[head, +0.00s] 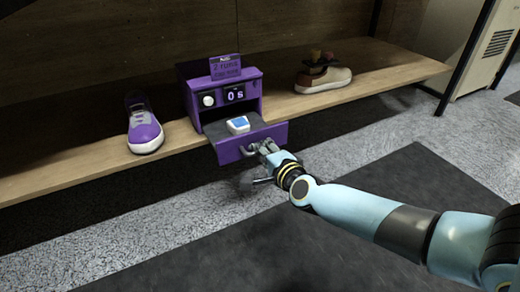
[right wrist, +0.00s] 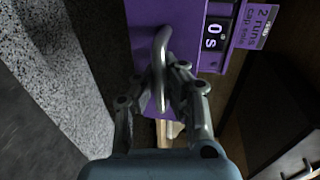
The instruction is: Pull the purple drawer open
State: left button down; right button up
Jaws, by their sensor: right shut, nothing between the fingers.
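The purple drawer (head: 234,149) stands out from the front of a purple box (head: 190,97) on the wooden shelf. A small white and blue item (head: 238,125) lies in it. Its grey handle (head: 252,150) is on the front face; in the right wrist view the handle (right wrist: 160,60) runs up and down the picture. My right gripper (head: 264,152) is at the handle, with its fingers shut. In the right wrist view the fingers (right wrist: 178,82) overlap the handle; I cannot tell whether they touch it. My left gripper is out of view.
A purple and white sneaker (head: 145,126) stands left of the box. The box shows "0 s" (head: 235,95). The floor in front is clear, with a dark mat (head: 400,195).

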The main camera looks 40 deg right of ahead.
jog(key=o, duration=0.6)
jog(key=v, duration=1.2)
